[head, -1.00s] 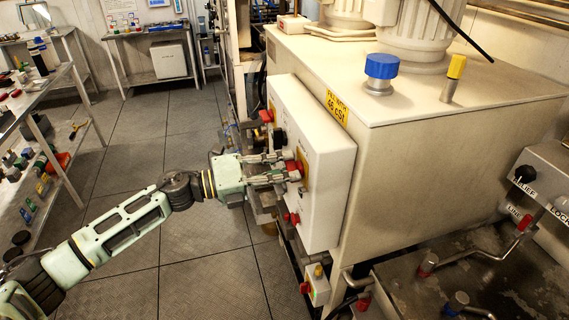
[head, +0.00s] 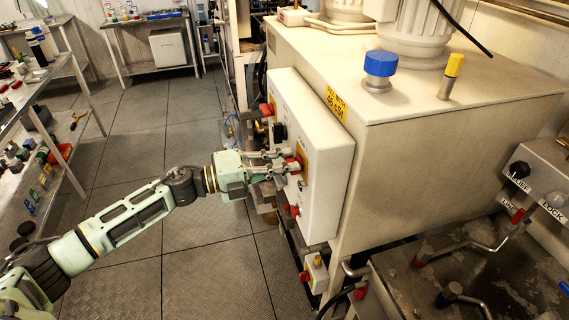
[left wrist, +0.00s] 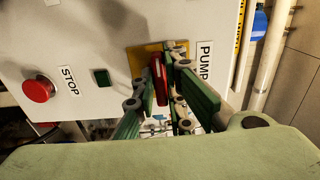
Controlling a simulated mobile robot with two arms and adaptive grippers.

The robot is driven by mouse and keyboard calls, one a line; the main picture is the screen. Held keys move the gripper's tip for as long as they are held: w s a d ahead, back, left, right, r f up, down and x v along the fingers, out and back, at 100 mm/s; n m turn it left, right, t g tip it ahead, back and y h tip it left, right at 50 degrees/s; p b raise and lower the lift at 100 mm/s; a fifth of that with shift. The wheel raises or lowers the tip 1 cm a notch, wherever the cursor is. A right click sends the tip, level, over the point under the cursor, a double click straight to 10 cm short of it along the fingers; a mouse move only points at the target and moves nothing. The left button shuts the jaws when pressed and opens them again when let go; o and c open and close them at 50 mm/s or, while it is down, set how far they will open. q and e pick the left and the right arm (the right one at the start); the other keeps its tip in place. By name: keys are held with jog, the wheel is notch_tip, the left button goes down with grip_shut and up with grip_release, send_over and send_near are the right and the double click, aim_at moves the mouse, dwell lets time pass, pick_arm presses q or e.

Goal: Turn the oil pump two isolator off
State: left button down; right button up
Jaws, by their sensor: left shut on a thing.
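The isolator has a red handle (left wrist: 158,72) on a yellow plate (left wrist: 143,56), on the face of a white control box (head: 325,175). A label reading "PUMP" stands beside the plate in the left wrist view; the rest of it is hidden. My left gripper (left wrist: 165,84) is shut on the red handle, with a finger on each side of it. In the head view the left gripper (head: 288,163) reaches the box face from the left and partly covers the handle. The handle looks roughly upright in the left wrist view. My right gripper is not in view.
A red stop button (left wrist: 39,89) and a small green button (left wrist: 102,77) are on the same box face. Another red switch (head: 267,110) is farther along. A large cream tank (head: 440,150) stands behind the box. The floor (head: 150,145) left of the box is clear.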

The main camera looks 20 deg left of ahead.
pick_arm(q)
jog(key=c, duration=1.9)
grip_release()
jog(key=shift+o, duration=0.5)
jog(key=shift+a, duration=0.1)
jog(key=v, duration=1.2)
jog(key=shift+f, duration=0.1)
